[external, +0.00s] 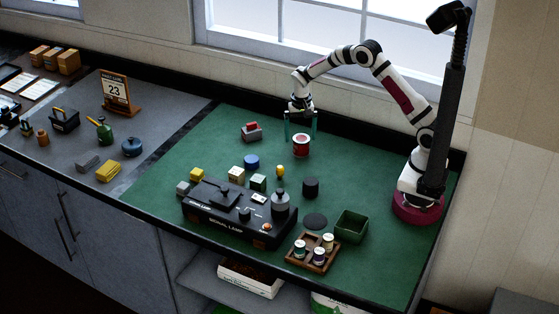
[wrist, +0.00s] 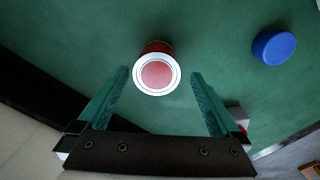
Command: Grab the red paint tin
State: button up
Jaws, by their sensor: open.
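The red paint tin (external: 301,146) stands upright on the green mat below my gripper. In the wrist view its round top, a red disc with a pale rim (wrist: 157,74), lies between and slightly beyond the two fingertips. My gripper (external: 300,138) points down near the back of the mat, with teal fingers. The fingers (wrist: 159,72) are open and spread wider than the tin, with a gap on each side. The tin's lower body is mostly hidden in the wrist view.
A blue round object (external: 251,162) and a grey block with a red top (external: 251,131) are to the tin's left. A dark cylinder (external: 310,187), signal lamp box (external: 238,214), green bin (external: 351,226) and wooden tray (external: 312,254) are nearer the front. The mat right of the tin is clear.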

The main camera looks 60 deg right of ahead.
aim_at(301, 138)
jog(key=f, duration=0.4)
jog(key=shift+s+d+f, duration=0.1)
jog(key=shift+s+f, duration=0.1)
jog(key=shift+f, duration=0.2)
jog(key=shift+r, duration=0.1)
jog(key=c, duration=1.5)
